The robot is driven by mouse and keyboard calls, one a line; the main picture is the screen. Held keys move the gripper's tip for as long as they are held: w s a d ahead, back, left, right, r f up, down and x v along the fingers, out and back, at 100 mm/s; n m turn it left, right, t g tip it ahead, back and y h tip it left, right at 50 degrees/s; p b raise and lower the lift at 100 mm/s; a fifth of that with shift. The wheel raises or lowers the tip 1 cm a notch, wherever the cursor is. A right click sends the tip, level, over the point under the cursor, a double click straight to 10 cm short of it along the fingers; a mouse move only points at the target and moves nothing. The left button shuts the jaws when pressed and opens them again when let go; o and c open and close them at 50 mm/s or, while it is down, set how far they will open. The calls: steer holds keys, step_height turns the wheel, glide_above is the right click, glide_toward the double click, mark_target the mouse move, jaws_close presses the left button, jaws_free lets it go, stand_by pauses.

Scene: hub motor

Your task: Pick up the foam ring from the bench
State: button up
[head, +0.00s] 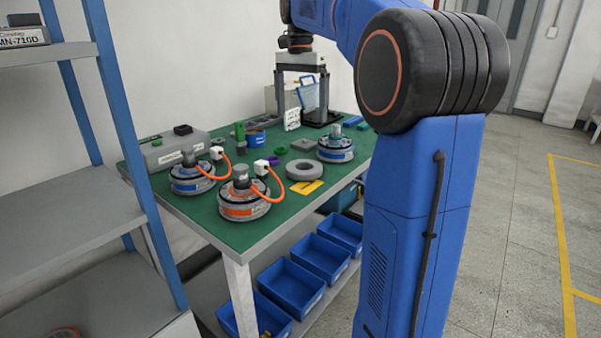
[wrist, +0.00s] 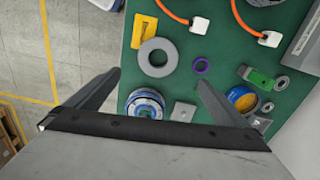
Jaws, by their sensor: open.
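The foam ring (head: 304,177) is a thick grey ring lying flat on the green bench top (head: 225,225), beside a yellow card. In the wrist view the ring (wrist: 158,72) lies ahead of and between the finger lines, with bare green around most of it. My gripper (head: 302,108) hangs above the far part of the bench, beyond the ring in the head view. In the wrist view my gripper (wrist: 158,76) has its two dark fingers spread wide with nothing between them. It is apart from the ring.
A blue-labelled motor (head: 335,150) stands near the ring, and two orange-cabled motors (head: 243,202) stand left of it. A yellow card (head: 305,187) and a small purple ring (head: 280,151) lie close by. A shelf rack (head: 75,220) stands at the left; blue bins (head: 290,288) sit below.

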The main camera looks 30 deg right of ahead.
glide_above(304, 162)
steer(key=s+a, duration=0.2)
step_height(304, 162, down, 12)
steer(key=shift+r, duration=0.1)
steer(key=shift+s+d+f, duration=0.15)
steer(key=shift+f, duration=1.2)
steer(key=shift+s+d+f, duration=0.1)
steer(key=shift+f, duration=1.25)
steer(key=c, duration=0.9)
